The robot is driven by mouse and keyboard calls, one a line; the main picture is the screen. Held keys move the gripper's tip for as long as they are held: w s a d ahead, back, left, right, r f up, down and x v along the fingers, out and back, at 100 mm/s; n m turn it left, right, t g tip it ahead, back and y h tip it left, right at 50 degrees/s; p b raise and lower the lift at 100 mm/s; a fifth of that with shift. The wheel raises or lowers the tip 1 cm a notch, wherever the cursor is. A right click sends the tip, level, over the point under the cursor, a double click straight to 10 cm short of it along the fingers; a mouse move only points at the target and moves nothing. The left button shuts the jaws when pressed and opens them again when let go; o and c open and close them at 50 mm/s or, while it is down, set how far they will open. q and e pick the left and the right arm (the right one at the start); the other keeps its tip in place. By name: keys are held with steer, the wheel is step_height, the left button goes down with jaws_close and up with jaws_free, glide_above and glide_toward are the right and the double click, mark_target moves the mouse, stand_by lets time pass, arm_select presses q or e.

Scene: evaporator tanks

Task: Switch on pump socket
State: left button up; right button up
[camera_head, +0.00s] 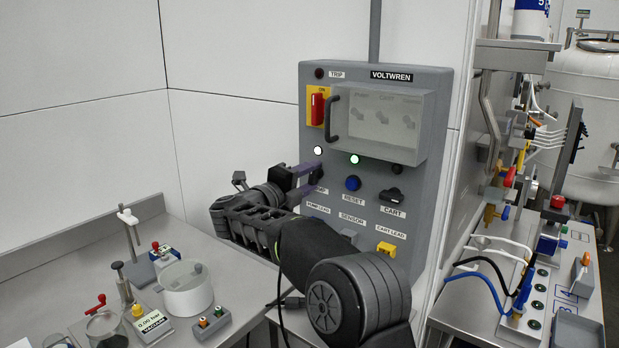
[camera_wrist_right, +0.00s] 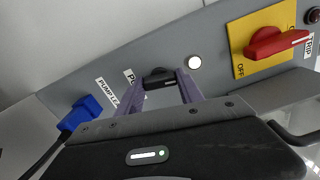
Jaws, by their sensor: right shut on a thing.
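The grey VOLTWREN panel (camera_head: 440,130) stands upright against the wall in the head view. My right gripper (camera_head: 313,180) is at its left side, over the pump socket's switch. In the right wrist view, the pump switch, a black knob (camera_wrist_right: 159,77), sits between the purple fingers of my right gripper (camera_wrist_right: 163,80), which is shut on it. The PUMP label is partly hidden by a finger. A white lamp (camera_head: 318,150) above the switch is lit and also shows in the wrist view (camera_wrist_right: 194,62). My left gripper is not in view.
The red main switch (camera_head: 317,110) is upright on its yellow plate, by ON. A clear cover (camera_head: 385,120) with a black handle juts out above the knobs. The blue RESET button (camera_head: 353,183) and CART knob (camera_head: 392,195) are to the right. A blue plug (camera_wrist_right: 82,115) sits below the pump switch.

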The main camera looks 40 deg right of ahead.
steer(key=shift+r+n+p, duration=0.1)
steer(key=shift+n+p, duration=0.45)
steer(key=shift+n, duration=0.65)
steer(key=o, duration=1.4)
steer(key=b+v, duration=0.3)
steer(key=v, duration=0.4)
steer(key=shift+s+a, duration=0.15)
steer(key=shift+a, duration=0.25)
